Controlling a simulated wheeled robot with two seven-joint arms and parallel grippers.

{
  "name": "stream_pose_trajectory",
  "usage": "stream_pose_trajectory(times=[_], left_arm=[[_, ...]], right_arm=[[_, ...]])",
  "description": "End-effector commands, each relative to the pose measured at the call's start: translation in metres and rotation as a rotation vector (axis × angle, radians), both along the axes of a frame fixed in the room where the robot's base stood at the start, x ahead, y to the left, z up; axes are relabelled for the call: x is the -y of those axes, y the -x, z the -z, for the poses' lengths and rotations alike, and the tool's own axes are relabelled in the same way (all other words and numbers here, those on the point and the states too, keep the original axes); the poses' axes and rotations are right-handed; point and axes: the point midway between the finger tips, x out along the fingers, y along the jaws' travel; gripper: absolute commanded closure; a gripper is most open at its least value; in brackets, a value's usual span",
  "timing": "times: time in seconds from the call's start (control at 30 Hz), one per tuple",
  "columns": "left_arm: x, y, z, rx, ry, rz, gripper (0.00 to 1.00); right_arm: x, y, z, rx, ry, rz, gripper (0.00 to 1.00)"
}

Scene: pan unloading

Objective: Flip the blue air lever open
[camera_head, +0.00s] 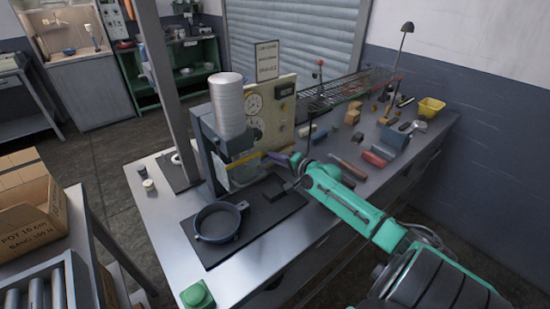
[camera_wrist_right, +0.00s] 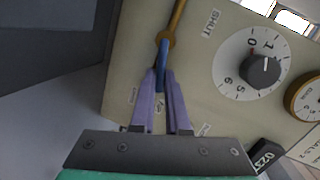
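The blue air lever (camera_wrist_right: 161,70) hangs from a brass pivot (camera_wrist_right: 165,40) on the cream control panel (camera_wrist_right: 125,60) in the right wrist view. A brass pipe runs up from the pivot, and a "SHUT" label sits to its upper right. My right gripper (camera_wrist_right: 161,78) has its two purple fingers on either side of the lever, closed to about the lever's width. In the head view the right gripper (camera_head: 280,158) is at the panel's lower front, and I cannot make out the lever there. My left gripper is in neither view.
A numbered dial with a grey knob (camera_wrist_right: 264,69) is right of the lever. A round dark pan (camera_head: 218,222) lies on the black mat (camera_head: 220,255). Blocks and tools lie on the bench at right, near a yellow bin (camera_head: 431,107).

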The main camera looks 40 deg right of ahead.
Motion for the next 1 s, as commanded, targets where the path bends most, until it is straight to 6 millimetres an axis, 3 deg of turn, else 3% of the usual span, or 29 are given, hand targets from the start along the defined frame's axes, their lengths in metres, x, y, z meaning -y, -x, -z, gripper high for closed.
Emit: stream_pose_trajectory(times=[0.3, 0.67, 0.7, 0.73, 1.0], left_arm=[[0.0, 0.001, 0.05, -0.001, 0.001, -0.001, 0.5], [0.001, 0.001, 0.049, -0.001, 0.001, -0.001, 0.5], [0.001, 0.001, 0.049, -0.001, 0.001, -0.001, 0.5], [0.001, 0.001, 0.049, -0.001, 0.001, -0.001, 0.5], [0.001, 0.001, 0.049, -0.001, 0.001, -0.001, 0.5]], right_arm=[[0.003, 0.0, 0.018, 0.007, -0.224, 0.001, 1.0], [0.002, 0.0, 0.013, 0.004, -0.28, -0.001, 1.0], [0.002, 0.0, 0.013, 0.004, -0.279, -0.001, 0.71], [0.002, 0.0, 0.013, 0.004, -0.279, 0.0, 0.6], [0.002, 0.0, 0.012, 0.006, -0.277, -0.001, 0.57]])
